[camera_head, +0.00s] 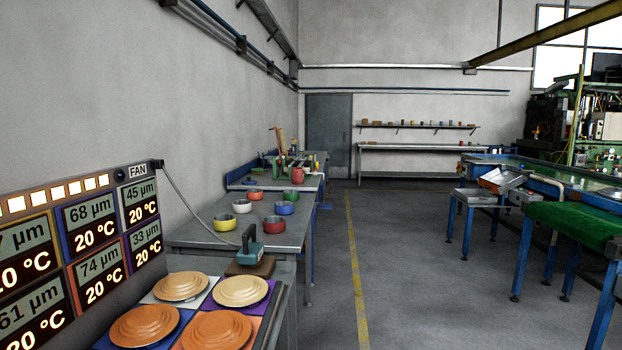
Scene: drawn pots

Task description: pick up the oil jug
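I cannot make out the oil jug with certainty. A small red vessel (297,175) stands on the far workbench (312,184) beside green equipment. It is shaped somewhat like a jug or can, but is too small to identify surely. My gripper is not in view.
Several coloured bowls stand on the nearer bench (195,234), including a red one (274,224). A teal device (249,251) with a cable stands in front. Stepped orange discs (145,325) lie beside a display panel (80,250). Open grey floor (410,270) lies right of the benches.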

